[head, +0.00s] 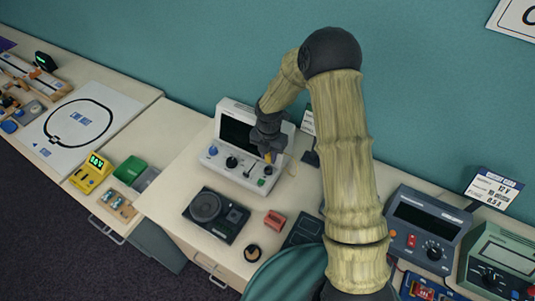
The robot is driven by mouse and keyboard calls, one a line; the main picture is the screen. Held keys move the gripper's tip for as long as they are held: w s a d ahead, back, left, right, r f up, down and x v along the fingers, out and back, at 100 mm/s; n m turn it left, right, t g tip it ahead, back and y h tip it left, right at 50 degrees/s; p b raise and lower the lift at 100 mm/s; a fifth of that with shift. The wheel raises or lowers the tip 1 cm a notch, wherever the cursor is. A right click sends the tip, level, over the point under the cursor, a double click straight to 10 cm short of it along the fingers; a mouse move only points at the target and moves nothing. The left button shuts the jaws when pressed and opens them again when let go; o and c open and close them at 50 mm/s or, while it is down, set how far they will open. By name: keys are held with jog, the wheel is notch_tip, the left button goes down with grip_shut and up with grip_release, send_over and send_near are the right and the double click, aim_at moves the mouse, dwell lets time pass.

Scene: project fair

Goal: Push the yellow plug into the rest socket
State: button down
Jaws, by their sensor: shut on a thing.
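My gripper (267,148) is at the front of a white instrument (283,130) with a dark screen, at the picture's middle. It is shut on the yellow plug (268,157), of which only a small bit shows below the fingers. The plug is close in front of the instrument's lower panel; I cannot tell whether it touches the panel or sits in a socket. The panel carries a blue knob (213,150), a black knob (231,162) and a small green part (261,182). I cannot make out which socket is the rest socket; my gripper hides part of the panel.
A black speaker-like device (215,214), a red block (275,221) and a small round dark thing (253,253) lie on the table in front. A yellow meter (92,173) and a green box (130,169) stand at left. A wall is behind.

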jog(key=shift+w+f+b, duration=0.1)
jog(key=shift+f+b, duration=1)
jog(key=shift+f, duration=0.95)
jog(key=shift+r+p, duration=0.1)
jog(key=shift+p, duration=0.35)
jog(key=shift+f+b, duration=0.55)
jog(key=shift+f, duration=0.4)
dwell(1.6)
jog(key=c, duration=1.1)
grip_release()
jog(key=shift+o, duration=0.3)
jog(key=o, duration=0.4)
